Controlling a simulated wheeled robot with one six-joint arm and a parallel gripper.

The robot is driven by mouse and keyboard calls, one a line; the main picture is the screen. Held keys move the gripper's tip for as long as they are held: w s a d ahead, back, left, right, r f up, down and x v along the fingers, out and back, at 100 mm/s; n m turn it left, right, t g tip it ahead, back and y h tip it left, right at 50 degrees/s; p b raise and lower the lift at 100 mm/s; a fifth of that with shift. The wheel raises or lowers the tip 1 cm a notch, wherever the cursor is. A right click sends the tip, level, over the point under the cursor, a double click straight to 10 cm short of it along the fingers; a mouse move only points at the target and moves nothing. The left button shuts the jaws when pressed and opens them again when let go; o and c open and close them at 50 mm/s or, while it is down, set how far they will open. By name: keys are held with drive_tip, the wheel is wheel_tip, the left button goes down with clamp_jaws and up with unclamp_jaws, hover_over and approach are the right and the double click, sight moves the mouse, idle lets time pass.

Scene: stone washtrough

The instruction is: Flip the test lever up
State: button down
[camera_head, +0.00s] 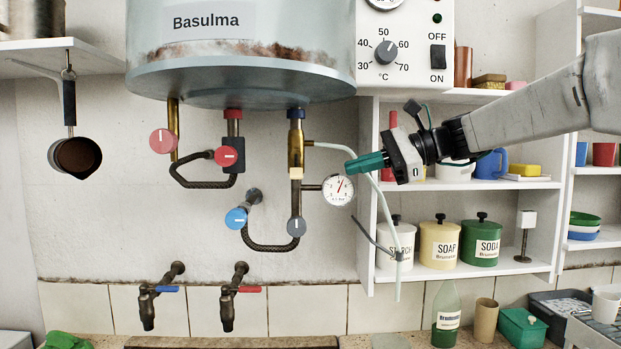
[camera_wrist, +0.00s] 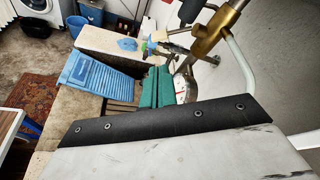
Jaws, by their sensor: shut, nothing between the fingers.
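The brass valve (camera_head: 296,150) hangs on the right pipe under the boiler, with a pale cream piece (camera_head: 296,174) at its lower end. I cannot tell for certain which part is the test lever. A round pressure gauge (camera_head: 338,190) sticks out to the right below the valve, and a pale tube runs from the valve to the right and down. My gripper (camera_head: 350,165) is shut and empty, its green fingers pointing left, to the right of the valve and above the gauge in the picture. In the wrist view the green fingers (camera_wrist: 155,88) lie beside the gauge (camera_wrist: 181,88), below the brass pipe (camera_wrist: 218,32).
The boiler (camera_head: 240,50) hangs overhead, with a control box (camera_head: 405,45) at its right. A grey knob (camera_head: 296,227), a blue knob (camera_head: 236,218) and red knobs (camera_head: 163,141) sit on the pipes. Shelves (camera_head: 470,268) with canisters stand behind my arm. Taps (camera_head: 148,305) are below.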

sight(296, 166)
drive_tip(key=shift+w+r, duration=0.1)
drive_tip(key=x, duration=1)
drive_tip(key=shift+d, duration=0.2)
idle(0.4)
